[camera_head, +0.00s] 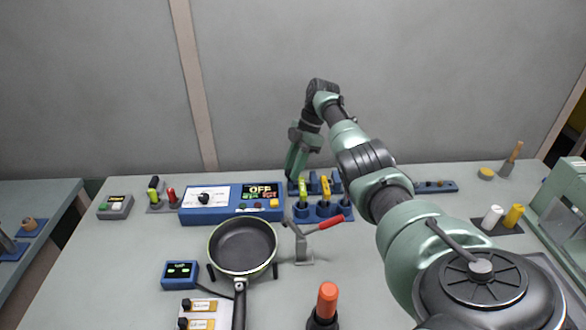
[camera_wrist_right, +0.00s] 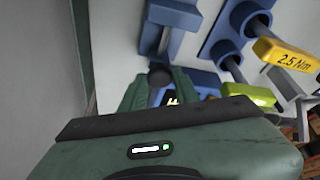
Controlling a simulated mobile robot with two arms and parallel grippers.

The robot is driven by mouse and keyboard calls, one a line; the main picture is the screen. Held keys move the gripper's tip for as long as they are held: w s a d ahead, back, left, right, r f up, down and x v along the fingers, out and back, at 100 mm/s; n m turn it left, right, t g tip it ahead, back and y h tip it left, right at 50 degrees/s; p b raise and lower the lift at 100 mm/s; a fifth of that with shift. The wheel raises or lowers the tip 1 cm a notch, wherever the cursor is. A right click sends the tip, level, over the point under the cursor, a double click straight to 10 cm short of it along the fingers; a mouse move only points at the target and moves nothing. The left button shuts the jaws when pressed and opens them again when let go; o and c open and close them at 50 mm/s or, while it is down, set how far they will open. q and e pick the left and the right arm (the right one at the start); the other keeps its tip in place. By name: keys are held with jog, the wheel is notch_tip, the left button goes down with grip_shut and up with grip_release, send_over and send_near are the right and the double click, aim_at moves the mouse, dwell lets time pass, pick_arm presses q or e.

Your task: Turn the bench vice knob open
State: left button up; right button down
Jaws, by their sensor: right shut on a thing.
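The bench vice (camera_wrist_right: 172,18) is a blue block at the top of the right wrist view. A grey screw runs from it to a dark round knob (camera_wrist_right: 160,74). My right gripper (camera_wrist_right: 158,88) is shut on the knob, with one green finger on each side. The fingers hide part of the knob. In the head view my right gripper (camera_head: 295,172) points down at the back of the bench, by the blue fixtures. The knob cannot be made out there. My left gripper is not in view.
Beside the vice stand blue holders (camera_wrist_right: 222,52) with a yellow-handled 2.5 Nm driver (camera_wrist_right: 285,55). A blue control box (camera_head: 225,215) reads OFF. A frying pan (camera_head: 243,247) and a red-handled clamp (camera_head: 318,226) are nearer. The wall (camera_head: 280,60) is close behind.

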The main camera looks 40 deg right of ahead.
jog(key=c, duration=1.1)
grip_release()
jog(key=shift+o, duration=0.2)
jog(key=b+v, duration=0.1)
jog(key=v, duration=0.6)
jog(key=shift+d+r, duration=0.2)
jog(key=shift+r, duration=0.2)
jog(key=shift+r, duration=0.1)
